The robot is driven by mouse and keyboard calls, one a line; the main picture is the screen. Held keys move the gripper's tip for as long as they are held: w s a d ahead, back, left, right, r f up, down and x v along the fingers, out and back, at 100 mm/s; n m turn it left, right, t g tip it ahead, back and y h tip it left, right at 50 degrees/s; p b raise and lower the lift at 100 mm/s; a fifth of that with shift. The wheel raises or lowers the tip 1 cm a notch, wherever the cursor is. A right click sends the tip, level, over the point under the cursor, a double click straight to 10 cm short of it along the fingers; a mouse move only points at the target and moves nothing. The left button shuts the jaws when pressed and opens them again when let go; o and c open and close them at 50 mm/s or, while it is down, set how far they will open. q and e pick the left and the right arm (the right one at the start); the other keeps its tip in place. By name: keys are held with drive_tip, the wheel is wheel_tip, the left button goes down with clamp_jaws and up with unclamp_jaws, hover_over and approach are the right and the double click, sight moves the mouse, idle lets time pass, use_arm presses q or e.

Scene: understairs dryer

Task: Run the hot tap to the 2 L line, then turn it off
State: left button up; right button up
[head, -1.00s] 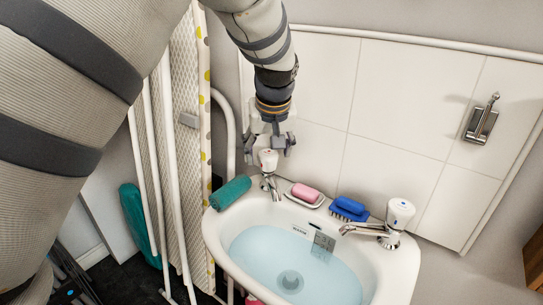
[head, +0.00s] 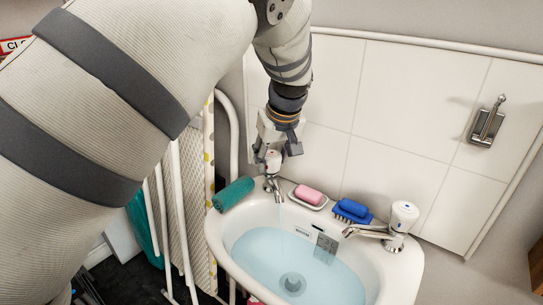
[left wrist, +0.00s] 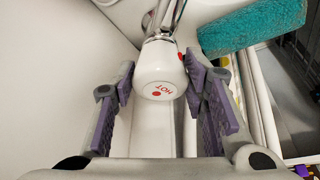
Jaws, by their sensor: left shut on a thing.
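The hot tap (head: 272,165) is at the back left of the white basin (head: 216,230). Its white head, marked HOT with a red dot, shows in the left wrist view (left wrist: 160,75). My left gripper (head: 275,153) comes down from above and is shut on the tap head, with purple-padded fingers on either side (left wrist: 163,92). A thin stream of water (head: 281,216) falls from the spout into pale blue water (head: 262,255). A small grey marked plate (head: 326,243) sits on the basin's back wall, its lower part near the water. Its markings are too small to read. My right gripper is out of view.
A teal rolled cloth (head: 233,194) lies on the rim left of the hot tap. Pink soap (head: 308,194) and a blue brush (head: 352,210) lie along the back rim. A second tap (head: 402,218) stands at the right. A folded ironing board (head: 172,218) leans at the left.

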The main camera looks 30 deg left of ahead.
use_arm(q)
drive_tip(key=shift+n, duration=0.4)
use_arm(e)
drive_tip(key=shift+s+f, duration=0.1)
use_arm(q)
drive_tip(key=o, duration=1.2)
drive_tip(key=shift+m, duration=0.6)
drive_tip(key=shift+m+t+h, duration=0.3)
drive_tip(key=shift+m+h, duration=0.2)
drive_tip(key=shift+m, duration=0.4)
drive_tip(key=p+v, duration=0.1)
drive_tip(key=v, duration=1.1)
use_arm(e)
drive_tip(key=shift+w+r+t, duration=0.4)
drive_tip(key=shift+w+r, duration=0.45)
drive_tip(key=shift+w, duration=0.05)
